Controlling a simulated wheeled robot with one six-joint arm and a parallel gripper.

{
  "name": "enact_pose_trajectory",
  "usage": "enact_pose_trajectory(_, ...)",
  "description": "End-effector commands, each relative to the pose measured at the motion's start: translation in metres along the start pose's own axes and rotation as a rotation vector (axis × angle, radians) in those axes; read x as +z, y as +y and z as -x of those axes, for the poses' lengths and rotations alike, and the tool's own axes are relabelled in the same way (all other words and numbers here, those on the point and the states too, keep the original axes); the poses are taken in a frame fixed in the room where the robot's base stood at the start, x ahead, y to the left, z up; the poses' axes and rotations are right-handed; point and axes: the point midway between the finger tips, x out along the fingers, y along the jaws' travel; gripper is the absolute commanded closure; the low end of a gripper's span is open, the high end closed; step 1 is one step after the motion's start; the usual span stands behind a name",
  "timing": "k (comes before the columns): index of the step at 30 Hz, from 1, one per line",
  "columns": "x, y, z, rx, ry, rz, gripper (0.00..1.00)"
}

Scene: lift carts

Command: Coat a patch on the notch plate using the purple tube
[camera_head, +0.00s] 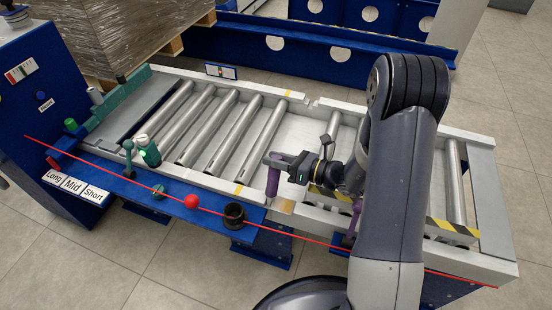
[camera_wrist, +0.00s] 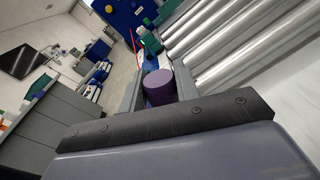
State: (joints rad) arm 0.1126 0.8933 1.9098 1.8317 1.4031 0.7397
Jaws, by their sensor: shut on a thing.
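My gripper (camera_head: 277,161) is shut on a purple tube (camera_head: 272,182), which hangs roughly upright below the fingers over the front side of the roller conveyor. In the wrist view the round end of the purple tube (camera_wrist: 159,88) shows between the two fingers. A pale plate (camera_head: 292,133) lies between the rollers behind the gripper, with a notch in the rail at its back edge. A tan patch (camera_head: 284,206) shows on the front rail just below the tube. I cannot tell for sure which part is the notch plate.
A thin red line crosses the front. Another purple piece (camera_head: 356,212) shows beside my arm. A wrapped pallet load (camera_head: 115,35) stands back left.

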Motion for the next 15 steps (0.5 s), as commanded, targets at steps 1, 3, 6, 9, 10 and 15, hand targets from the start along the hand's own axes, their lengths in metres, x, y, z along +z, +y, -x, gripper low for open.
enact_pose_trajectory(1, 0.001, 0.001, -0.003, 0.002, -0.001, 0.001, 1.0)
enact_pose_trajectory(3, 0.001, 0.001, -0.007, 0.003, -0.001, 0.001, 1.0)
enact_pose_trajectory(6, 0.002, 0.002, -0.013, 0.004, -0.002, 0.001, 1.0)
enact_pose_trajectory(9, 0.002, 0.002, -0.016, 0.003, -0.004, 0.001, 1.0)
enact_pose_trajectory(10, 0.002, 0.002, -0.017, 0.003, -0.004, 0.001, 1.0)
enact_pose_trajectory(15, 0.002, 0.003, -0.027, 0.005, -0.004, 0.002, 1.0)
